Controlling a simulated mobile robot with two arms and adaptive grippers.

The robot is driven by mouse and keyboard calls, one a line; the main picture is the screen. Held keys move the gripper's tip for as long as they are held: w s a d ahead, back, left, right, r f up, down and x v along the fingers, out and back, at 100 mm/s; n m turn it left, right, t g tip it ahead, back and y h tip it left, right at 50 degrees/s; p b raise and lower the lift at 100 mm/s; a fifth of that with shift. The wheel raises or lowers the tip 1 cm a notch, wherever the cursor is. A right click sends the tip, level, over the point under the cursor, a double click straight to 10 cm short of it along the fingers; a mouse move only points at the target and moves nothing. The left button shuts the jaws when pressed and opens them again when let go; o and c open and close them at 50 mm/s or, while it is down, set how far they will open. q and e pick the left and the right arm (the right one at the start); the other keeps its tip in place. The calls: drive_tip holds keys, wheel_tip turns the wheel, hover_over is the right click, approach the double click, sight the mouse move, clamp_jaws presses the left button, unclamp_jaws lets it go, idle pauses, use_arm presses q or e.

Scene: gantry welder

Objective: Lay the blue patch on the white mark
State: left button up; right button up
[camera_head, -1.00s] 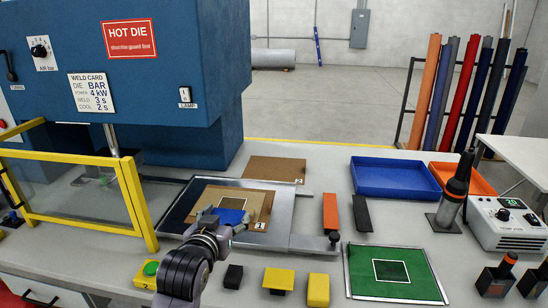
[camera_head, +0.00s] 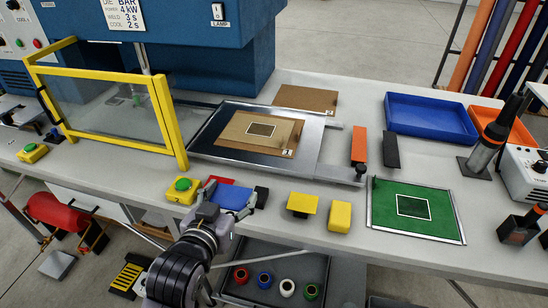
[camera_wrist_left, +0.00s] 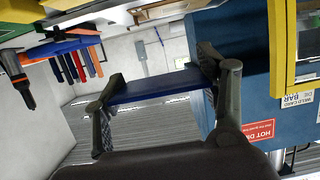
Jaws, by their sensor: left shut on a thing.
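My left gripper (camera_head: 228,198) is shut on the blue patch (camera_head: 235,199), with a finger on each side. The patch is in front of the metal tray, near the front edge of the bench. In the left wrist view the flat blue patch (camera_wrist_left: 155,86) spans between the two fingers of the left gripper (camera_wrist_left: 160,82). The white mark (camera_head: 413,206) is a square outline on a green sheet at the right, well apart from the gripper and bare. My right gripper is not in view.
A red piece (camera_head: 218,180) shows behind the patch. Yellow blocks (camera_head: 340,216) stand between gripper and green sheet (camera_head: 385,223). A yellow-framed guard (camera_head: 178,125) stands left.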

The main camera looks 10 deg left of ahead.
use_arm(q)
wheel_tip(320, 180, up, 5)
hover_over(261, 189)
drive_tip(key=s, duration=0.3)
drive_tip(key=shift+w+r+h+p, duration=0.1)
drive_tip(key=shift+w+h+p, duration=0.25)
drive_tip(key=shift+w, duration=0.2)
wheel_tip(261, 189, down, 18)
drive_tip(key=shift+f+p, duration=0.25)
drive_tip(key=shift+p, duration=0.3)
drive_tip(key=shift+f+p, duration=0.25)
drive_tip(key=shift+p, duration=0.15)
drive_tip(key=shift+f, duration=0.25)
